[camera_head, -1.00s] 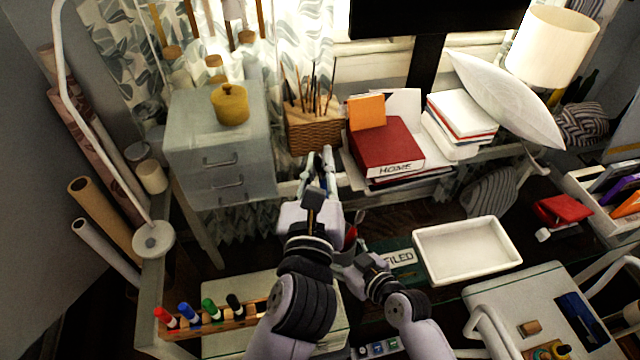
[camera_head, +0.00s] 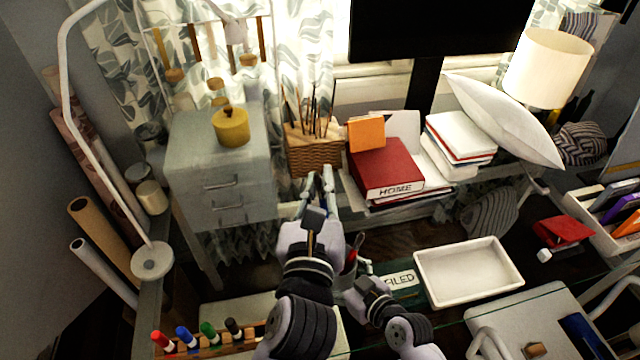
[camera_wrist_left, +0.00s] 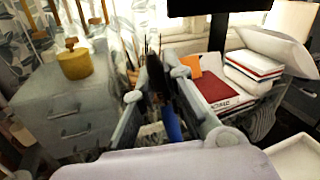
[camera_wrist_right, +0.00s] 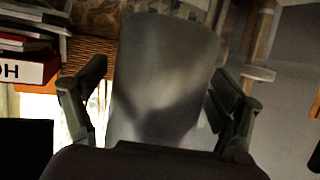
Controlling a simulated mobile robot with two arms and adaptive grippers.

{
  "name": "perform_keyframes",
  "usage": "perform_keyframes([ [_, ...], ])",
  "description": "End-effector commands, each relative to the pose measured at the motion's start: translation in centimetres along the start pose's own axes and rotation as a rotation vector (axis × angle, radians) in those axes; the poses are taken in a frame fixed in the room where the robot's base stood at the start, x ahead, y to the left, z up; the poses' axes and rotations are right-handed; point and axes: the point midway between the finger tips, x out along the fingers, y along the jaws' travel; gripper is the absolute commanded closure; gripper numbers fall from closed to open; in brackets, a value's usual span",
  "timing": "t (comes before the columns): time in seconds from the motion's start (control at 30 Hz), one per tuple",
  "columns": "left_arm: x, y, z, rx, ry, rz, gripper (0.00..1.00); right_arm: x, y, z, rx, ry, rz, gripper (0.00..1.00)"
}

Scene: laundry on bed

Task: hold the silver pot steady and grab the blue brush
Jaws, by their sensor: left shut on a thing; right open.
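The blue brush (camera_wrist_left: 172,124) shows in the left wrist view between the fingers of my left gripper (camera_wrist_left: 157,84), with a dark upper part above its blue part. My left gripper (camera_head: 319,180) is shut on it, in front of the wicker basket. The silver pot (camera_wrist_right: 165,75) fills the middle of the right wrist view, smooth and grey. My right gripper (camera_wrist_right: 160,88) is open, with one finger on each side of the pot; contact cannot be told.
A wicker basket (camera_head: 316,160) of thin sticks, a red book (camera_head: 388,167) and a drawer cabinet (camera_head: 218,160) with a yellow pot (camera_head: 231,127) stand behind. A white tray (camera_head: 468,272) lies right. Markers (camera_head: 208,333) stand in a wooden rack front left.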

Motion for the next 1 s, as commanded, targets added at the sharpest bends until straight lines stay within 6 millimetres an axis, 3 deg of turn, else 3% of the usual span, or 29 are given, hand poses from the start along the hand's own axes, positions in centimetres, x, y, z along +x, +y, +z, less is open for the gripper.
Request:
perform_keyframes([
  [0.13,0.0,0.0,0.0,0.0,0.0,0.0,1.0,-0.5,0.0,0.1,0.0,-0.001,0.0,0.13],
  [0.27,0.0,0.0,0.0,0.0,0.0,0.0,1.0,-2.2,0.0,0.1,-0.002,-0.001,0.0,0.13],
  [0.7,0.0,0.0,0.0,0.0,0.0,0.0,1.0,-10.6,0.0,0.2,-0.002,-0.003,-0.001,0.13],
  [1.0,0.0,0.0,0.0,0.0,0.0,0.0,1.0,-12.1,0.0,0.0,0.0,0.0,0.0,0.13],
])
